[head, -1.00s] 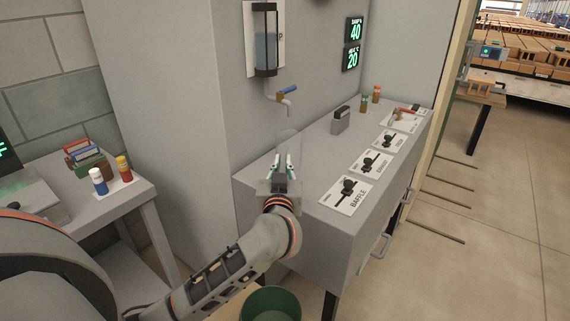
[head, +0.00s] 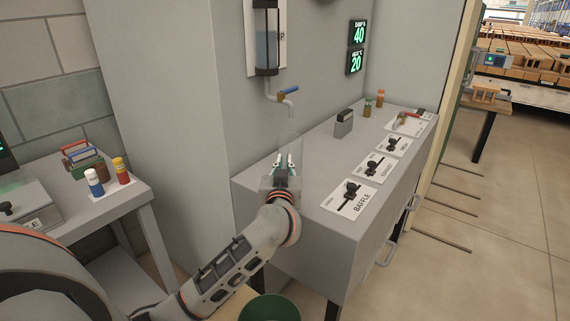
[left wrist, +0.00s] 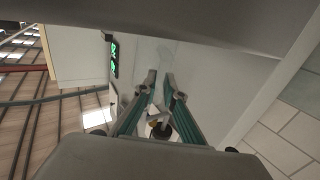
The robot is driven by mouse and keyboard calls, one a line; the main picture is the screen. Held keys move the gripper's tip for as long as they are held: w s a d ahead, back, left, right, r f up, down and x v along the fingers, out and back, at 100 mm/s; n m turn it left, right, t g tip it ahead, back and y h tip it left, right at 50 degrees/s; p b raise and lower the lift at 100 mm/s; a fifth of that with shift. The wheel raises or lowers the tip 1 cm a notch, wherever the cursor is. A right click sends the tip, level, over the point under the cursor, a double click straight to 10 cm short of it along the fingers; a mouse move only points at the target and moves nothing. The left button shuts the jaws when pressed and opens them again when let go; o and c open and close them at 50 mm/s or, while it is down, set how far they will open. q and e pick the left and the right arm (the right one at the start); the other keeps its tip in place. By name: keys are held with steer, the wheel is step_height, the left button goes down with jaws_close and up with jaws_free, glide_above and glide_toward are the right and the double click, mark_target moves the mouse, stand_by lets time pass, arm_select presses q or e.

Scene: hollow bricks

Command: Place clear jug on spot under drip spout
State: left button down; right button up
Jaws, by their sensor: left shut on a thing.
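The clear jug (head: 289,146) is a faint see-through shape in the head view, above the grey bench's left end. My left gripper (head: 286,162) is shut on it, with the teal-lined fingers at its lower part. In the left wrist view the fingers (left wrist: 158,80) show, but the jug is too faint to outline surely. The drip spout (head: 289,98), a bent grey pipe with a blue handle, is on the wall above the jug, with a visible gap between them. The spot under it is not clearly visible. My right gripper is not in view.
The grey bench (head: 313,178) carries a dark box (head: 344,123), small bottles (head: 367,108) and cards with black levers, including BAFFLE (head: 350,199). A tall reservoir (head: 266,40) hangs above the spout. A green bin (head: 269,308) stands below. A side table (head: 130,198) is at left.

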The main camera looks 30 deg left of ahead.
arm_select(q)
steer(key=c, duration=2.1)
jaws_free()
steer(key=shift+f, duration=0.1)
steer(key=shift+c, duration=0.2)
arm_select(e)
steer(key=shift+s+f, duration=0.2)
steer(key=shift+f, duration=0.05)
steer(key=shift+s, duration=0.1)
arm_select(q)
steer(key=p+v, duration=0.2)
steer(key=v, duration=1)
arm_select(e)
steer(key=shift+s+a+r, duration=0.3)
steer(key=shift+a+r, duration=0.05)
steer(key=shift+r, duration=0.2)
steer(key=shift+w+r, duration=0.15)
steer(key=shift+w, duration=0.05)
